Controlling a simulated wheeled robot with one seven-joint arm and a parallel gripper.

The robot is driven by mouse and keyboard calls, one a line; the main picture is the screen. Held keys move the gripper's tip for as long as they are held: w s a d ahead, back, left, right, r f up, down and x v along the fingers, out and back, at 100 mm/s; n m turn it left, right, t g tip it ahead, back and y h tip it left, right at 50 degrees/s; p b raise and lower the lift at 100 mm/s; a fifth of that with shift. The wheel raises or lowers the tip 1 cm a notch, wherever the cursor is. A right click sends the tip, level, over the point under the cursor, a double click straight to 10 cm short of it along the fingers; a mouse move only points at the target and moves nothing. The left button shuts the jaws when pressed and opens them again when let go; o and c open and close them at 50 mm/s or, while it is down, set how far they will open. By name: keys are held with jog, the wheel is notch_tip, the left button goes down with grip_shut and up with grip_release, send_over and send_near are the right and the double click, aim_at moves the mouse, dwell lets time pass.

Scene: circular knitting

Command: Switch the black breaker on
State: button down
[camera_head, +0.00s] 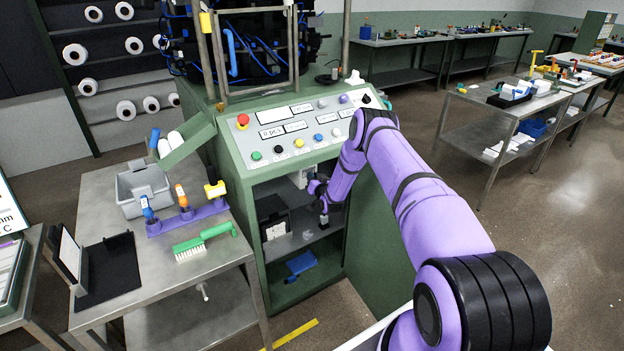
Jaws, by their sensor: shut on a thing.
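The green control cabinet (268,153) has an open front with shelves inside. My arm reaches over from the right and bends down to this opening. My gripper (323,216) is small in the picture, at the right side of the opening. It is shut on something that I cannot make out. A dark box with a white label (274,214) stands on the shelf to the left of my gripper. A pale grey unit (299,178) is above it, near the top of the opening. I cannot make out the black breaker for certain; my wrist and shadow cover part of the interior.
The cabinet's sloping panel (296,140) carries coloured buttons and a red stop knob (242,120). The cabinet's side walls frame the opening closely. A metal table (187,268) with a grey bin (143,187) and green brush (204,243) stands left.

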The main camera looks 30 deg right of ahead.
jog(key=n+y, duration=0.1)
jog(key=y, duration=0.1)
jog(key=d+n+y, duration=0.1)
jog(key=n+y, duration=0.1)
jog(key=y, duration=0.1)
jog(key=n+y, duration=0.2)
jog(key=y, duration=0.1)
jog(key=shift+d+g, duration=0.35)
jog(key=shift+g, duration=0.05)
jog(key=shift+n+y, duration=0.3)
jog(key=shift+y, duration=0.1)
jog(key=c, duration=1.1)
grip_release()
jog(key=shift+w, duration=0.1)
jog(key=shift+o, duration=0.2)
jog(key=shift+r, duration=0.1)
jog(key=s+a+r, duration=0.2)
jog(key=s, duration=0.5)
jog(key=s+a+r, duration=0.2)
jog(key=s, duration=0.6)
jog(key=shift+s+a+r, duration=0.15)
jog(key=shift+a+r, duration=0.25)
